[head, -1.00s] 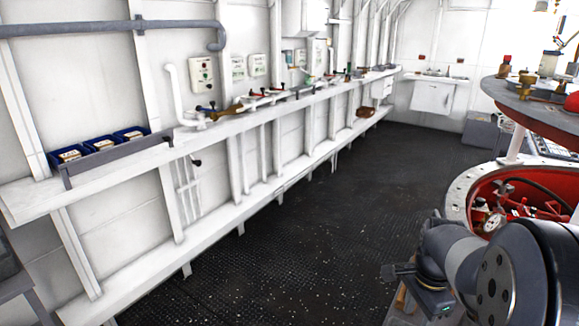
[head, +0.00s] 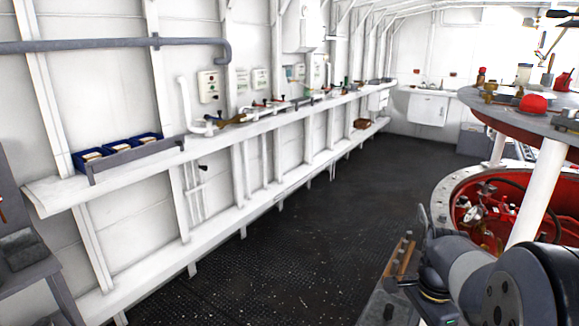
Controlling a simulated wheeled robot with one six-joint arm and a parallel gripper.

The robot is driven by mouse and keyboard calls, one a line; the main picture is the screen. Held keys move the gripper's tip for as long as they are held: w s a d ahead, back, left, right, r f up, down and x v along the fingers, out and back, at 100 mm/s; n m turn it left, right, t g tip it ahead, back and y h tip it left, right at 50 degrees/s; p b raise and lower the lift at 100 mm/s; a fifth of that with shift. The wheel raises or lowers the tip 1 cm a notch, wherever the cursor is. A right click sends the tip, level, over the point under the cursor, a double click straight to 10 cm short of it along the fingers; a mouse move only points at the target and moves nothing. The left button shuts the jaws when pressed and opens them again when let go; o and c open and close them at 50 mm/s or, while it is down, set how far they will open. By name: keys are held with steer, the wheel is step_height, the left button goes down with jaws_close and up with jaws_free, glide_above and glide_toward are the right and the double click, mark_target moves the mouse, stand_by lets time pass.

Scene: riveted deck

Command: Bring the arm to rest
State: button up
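My arm is folded low at the right edge of the head view, with a dark grey joint nearest the camera. My gripper (head: 424,232) is at its far end, seen mostly from behind and partly hidden by the wrist. I cannot tell whether its fingers are open or shut. No held object shows. It appears in front of the red-lined round housing (head: 462,180) and beside a dark surface with a brown wooden strip (head: 400,258).
A long white shelf (head: 60,195) runs along the left wall with blue bins (head: 92,158), valves and pipes. A round table (head: 500,97) with a red cap (head: 534,103) and bottles stands at right on a white post (head: 537,190). The dark deck (head: 300,235) between is clear.

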steer(key=w+a+f+n, duration=0.2)
steer(key=a+f+n, duration=0.2)
steer(key=f+n, duration=0.2)
steer(key=w+a+f+n, duration=0.3)
steer(key=a+f+n, duration=0.2)
steer(key=f+n, duration=0.1)
steer(key=shift+w+f, duration=0.3)
steer(key=shift+f, duration=0.3)
steer(key=shift+d+r, duration=0.15)
